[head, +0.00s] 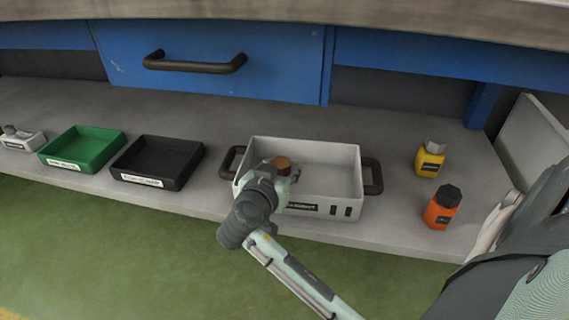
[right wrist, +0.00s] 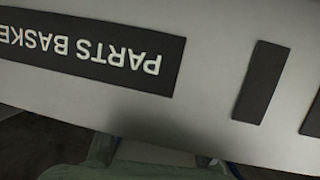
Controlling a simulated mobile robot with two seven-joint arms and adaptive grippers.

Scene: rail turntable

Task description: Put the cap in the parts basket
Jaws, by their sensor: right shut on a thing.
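The parts basket (head: 345,209) is a light grey open bin with two dark side handles. It stands near the front edge of the grey shelf in the head view. Its "PARTS BASKET" label (right wrist: 90,50) shows upside down in the right wrist view. My right gripper (head: 274,173) is at the basket's front wall, left of its middle, and is shut on a brown round cap (head: 282,162). The cap shows above the gripper, against the basket's interior. Whether it touches the basket, I cannot tell. The gripper hides part of the front wall and label. My left gripper is out of view.
A black tray (head: 158,182), a green tray (head: 52,160) and a small light container (head: 32,143) stand to the left. A yellow bottle (head: 430,162) and an orange bottle (head: 439,211) stand to the right. A blue drawer (head: 210,45) is behind.

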